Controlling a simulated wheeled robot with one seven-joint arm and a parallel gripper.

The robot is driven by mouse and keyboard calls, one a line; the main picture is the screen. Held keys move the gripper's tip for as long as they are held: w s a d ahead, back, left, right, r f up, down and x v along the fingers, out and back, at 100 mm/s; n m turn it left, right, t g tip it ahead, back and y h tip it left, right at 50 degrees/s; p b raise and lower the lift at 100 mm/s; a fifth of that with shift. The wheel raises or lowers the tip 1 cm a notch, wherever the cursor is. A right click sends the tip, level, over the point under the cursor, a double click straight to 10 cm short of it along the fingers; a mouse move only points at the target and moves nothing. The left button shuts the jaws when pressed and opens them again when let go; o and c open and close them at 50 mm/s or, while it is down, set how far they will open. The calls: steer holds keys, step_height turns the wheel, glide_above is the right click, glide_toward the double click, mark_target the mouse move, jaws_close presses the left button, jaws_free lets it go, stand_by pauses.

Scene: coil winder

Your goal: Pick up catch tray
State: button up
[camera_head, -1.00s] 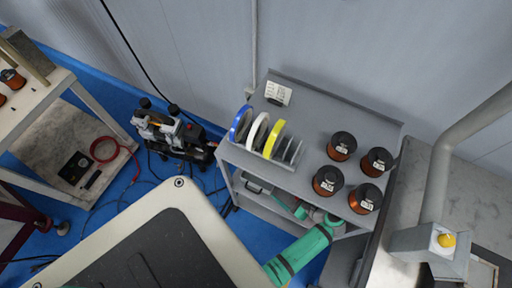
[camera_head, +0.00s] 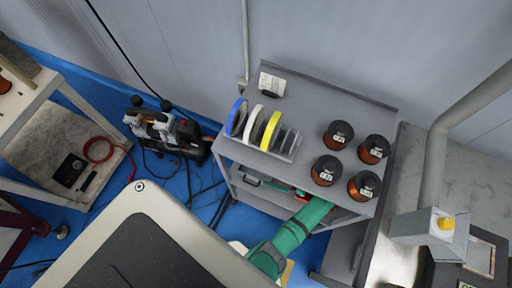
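I cannot clearly pick out a catch tray. A small grey item with a dark part (camera_head: 250,180) lies at the left of the grey cart's lower level, under the top shelf; I cannot tell whether it is the tray. My green arm reaches from the bottom of the view in under the right side of that shelf. Small green and red bits show in the gap below the shelf edge. My gripper's fingers are hidden there, so I see neither their opening nor anything held.
The grey cart (camera_head: 330,103) carries blue, white and yellow discs (camera_head: 257,128) in a rack and several copper wire spools (camera_head: 339,134). A grey bench (camera_head: 410,180) stands close on its right. A compressor (camera_head: 165,132) and loose cables lie on the blue floor at left.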

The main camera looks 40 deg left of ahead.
glide_above(256, 173)
steer(key=w+d, duration=0.2)
steer(key=d, duration=0.1)
steer(key=shift+s+a+f, duration=0.1)
steer(key=shift+a+f, duration=0.05)
steer(key=shift+f, duration=0.45)
steer(key=shift+a+f, duration=0.1)
steer(key=shift+f, duration=0.45)
steer(key=c, duration=1.5)
steer(key=shift+r, duration=0.1)
steer(key=shift+c, duration=0.2)
